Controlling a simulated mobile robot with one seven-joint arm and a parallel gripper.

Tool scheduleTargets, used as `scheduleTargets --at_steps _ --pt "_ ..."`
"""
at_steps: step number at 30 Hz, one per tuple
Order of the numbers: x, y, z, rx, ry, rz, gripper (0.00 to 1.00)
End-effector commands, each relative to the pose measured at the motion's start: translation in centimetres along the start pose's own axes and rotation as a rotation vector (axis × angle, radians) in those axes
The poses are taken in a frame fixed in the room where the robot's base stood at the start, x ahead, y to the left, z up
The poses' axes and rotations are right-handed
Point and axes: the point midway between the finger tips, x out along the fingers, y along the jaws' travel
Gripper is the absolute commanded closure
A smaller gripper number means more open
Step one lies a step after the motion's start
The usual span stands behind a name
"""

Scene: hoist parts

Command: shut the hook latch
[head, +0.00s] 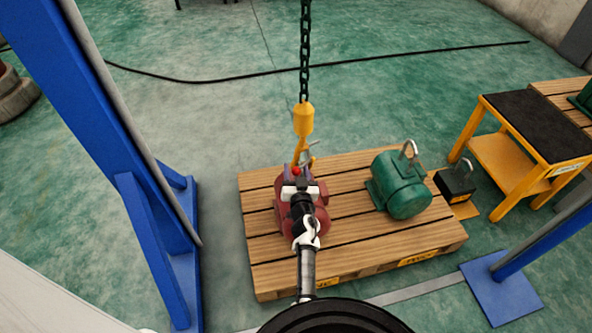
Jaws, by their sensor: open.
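A yellow hoist hook (303,120) hangs from a dark chain near the top middle. A grey metal piece (309,153) shows at the hook's lower part; it looks like the latch or a lifting ring, and I cannot tell whether the latch stands open. My gripper (297,170) is open just below and in front of the hook. It partly hides the hook's lower end. I cannot tell whether it touches the hook or the latch. A red motor (283,221) stands on the pallet beneath, largely hidden by my arm.
The wooden pallet (264,277) also carries a green motor (404,190) with a lifting ring. A black block with a ring (455,184) and a yellow cart (512,178) stand to the right. Blue posts (95,110) flank the pallet. A black cable (200,80) crosses the floor behind.

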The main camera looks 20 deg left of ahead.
Motion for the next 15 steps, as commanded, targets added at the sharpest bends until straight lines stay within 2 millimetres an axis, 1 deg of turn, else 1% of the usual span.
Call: scheduleTargets --at_steps 1,2,12,15 --pt "0.00 0.00 0.00 0.000 0.000 0.000 0.51" --pt "0.00 0.00 0.00 0.000 0.000 0.000 0.54" --pt "0.00 0.00 0.00 0.000 0.000 0.000 0.99" --pt "0.00 0.00 0.00 0.000 0.000 0.000 1.00"
